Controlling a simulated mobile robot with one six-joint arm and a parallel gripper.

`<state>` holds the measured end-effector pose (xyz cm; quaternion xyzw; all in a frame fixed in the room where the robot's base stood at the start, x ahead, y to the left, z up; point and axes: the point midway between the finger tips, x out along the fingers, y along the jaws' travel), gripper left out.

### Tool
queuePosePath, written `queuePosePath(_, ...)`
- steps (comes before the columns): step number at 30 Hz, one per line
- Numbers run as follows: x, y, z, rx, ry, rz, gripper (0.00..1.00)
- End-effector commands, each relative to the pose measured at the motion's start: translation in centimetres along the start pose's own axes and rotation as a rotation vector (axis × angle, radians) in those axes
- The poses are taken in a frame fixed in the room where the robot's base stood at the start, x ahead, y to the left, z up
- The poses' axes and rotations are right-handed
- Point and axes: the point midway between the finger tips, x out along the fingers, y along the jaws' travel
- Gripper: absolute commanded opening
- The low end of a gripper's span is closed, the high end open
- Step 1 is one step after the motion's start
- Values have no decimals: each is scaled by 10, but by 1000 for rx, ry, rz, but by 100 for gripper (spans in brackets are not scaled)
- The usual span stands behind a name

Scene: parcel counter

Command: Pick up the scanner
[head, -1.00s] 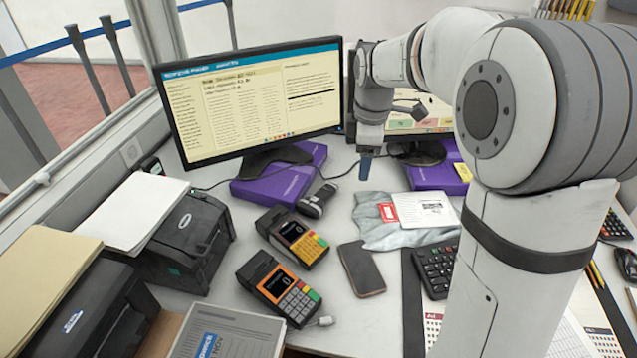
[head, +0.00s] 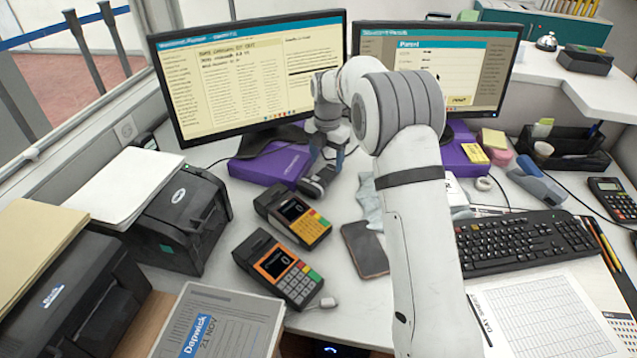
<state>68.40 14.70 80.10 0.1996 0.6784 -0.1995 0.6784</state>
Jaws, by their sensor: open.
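The scanner (head: 318,183), a small dark grey and black handheld device, lies on the white counter in front of the purple box under the left monitor. My gripper (head: 328,160) is open and low, pointing down right at the scanner, and covers its upper end. I cannot tell whether the fingers touch it or stand on both sides of it.
Two card terminals, one yellow-marked (head: 292,217) and one orange-framed (head: 277,268), stand just in front. A dark phone (head: 365,249) lies to their right. Monitors (head: 250,80) stand behind. A keyboard (head: 525,241) is at right, label printers (head: 183,222) at left.

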Motion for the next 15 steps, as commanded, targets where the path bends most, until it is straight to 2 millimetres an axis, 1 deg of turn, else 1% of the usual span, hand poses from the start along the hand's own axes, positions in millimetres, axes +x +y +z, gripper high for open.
queuePosePath(3,19,1,-2,0,2,-2,64)
queuePosePath(8,41,1,-2,2,2,-2,64)
queuePosePath(10,44,1,-2,2,1,-1,64)
queuePosePath(15,44,1,-1,3,0,0,64)
